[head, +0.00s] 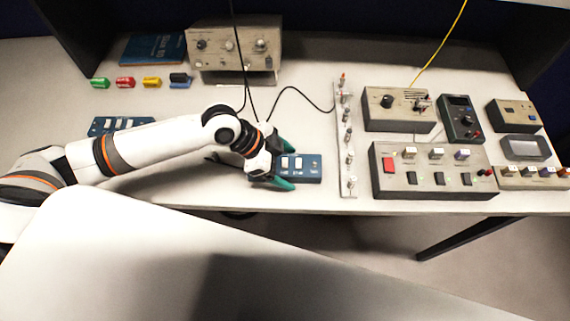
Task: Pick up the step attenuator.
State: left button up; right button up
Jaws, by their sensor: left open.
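A small dark blue box with white switches (308,169), which looks like the step attenuator, lies near the front edge of the bench. My left gripper (285,165) is open, with its green fingertips on the far and near sides of the box's left end. I cannot tell whether the fingertips touch it. My gripper hides part of that end. A similar blue box (103,124) lies further left, partly hidden by my left arm. My right gripper is not in view.
A beige instrument (235,48) stands at the back, with a blue book (152,49) and several coloured connectors to its left. A metal strip with posts (346,140) stands just right of the box. A switch panel (432,172) and other instruments fill the right. Black cables hang behind my gripper.

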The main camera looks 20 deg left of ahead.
pick_arm(q)
jog(key=shift+r, duration=0.1)
jog(key=c, duration=1.4)
